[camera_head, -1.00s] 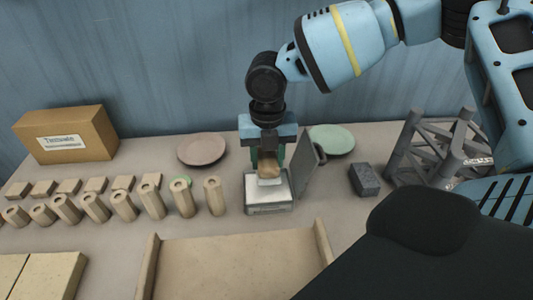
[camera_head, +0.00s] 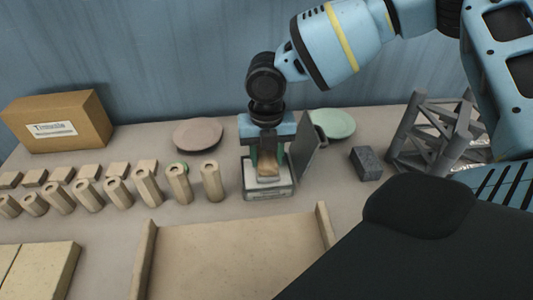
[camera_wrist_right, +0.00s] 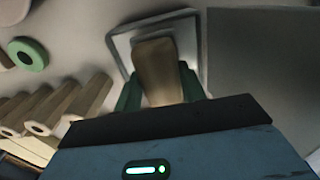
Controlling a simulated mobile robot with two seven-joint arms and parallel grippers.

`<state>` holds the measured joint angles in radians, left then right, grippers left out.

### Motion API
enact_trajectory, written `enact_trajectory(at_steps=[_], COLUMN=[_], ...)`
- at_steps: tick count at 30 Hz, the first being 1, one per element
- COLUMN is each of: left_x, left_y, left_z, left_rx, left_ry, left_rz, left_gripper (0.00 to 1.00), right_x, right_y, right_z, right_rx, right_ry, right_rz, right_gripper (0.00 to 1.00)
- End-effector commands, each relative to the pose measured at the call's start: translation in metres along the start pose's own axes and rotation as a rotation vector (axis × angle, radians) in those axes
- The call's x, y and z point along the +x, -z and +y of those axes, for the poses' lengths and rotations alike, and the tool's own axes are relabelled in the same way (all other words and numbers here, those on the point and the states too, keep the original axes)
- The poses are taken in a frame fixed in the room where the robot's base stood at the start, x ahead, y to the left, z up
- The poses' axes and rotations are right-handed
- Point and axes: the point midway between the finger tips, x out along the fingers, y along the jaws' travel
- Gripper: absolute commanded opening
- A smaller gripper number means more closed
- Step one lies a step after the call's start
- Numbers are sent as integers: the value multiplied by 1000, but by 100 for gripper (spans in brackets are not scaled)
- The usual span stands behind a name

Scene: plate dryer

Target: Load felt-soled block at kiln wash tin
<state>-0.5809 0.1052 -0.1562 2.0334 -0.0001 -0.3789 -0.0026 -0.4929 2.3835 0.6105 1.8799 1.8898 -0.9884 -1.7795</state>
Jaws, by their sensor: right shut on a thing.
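A tan wooden block (camera_head: 269,168) is held upright between the green fingers of my right gripper (camera_head: 268,158). The kiln wash tin (camera_head: 268,191) is a low, open square tray with a pale inside, and its grey lid (camera_head: 308,146) stands up at the right. The block's lower end is over or in the middle of the tin; I cannot tell whether it touches the pale surface. In the right wrist view the block (camera_wrist_right: 158,72) sits between the fingers, against the pale inside of the tin (camera_wrist_right: 187,36). The block's underside is hidden. My left gripper is not in view.
Wooden posts (camera_head: 211,181) and small blocks stand in rows left of the tin. A pink plate (camera_head: 198,134) and a green plate (camera_head: 334,124) lie behind. A dark grey block (camera_head: 366,163) and a grey frame (camera_head: 432,140) are right. A wooden tray (camera_head: 235,262) is in front.

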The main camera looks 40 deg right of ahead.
Motion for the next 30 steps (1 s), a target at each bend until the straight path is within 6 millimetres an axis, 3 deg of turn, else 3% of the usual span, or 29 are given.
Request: enact_trajectory(at_steps=[30], left_x=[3], left_y=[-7], left_z=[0], left_rx=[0], left_ry=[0], left_rz=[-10], left_gripper=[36], right_x=[7], right_y=[0], right_z=[0], right_rx=[0], right_ry=[0], right_rz=[0], right_gripper=[4])
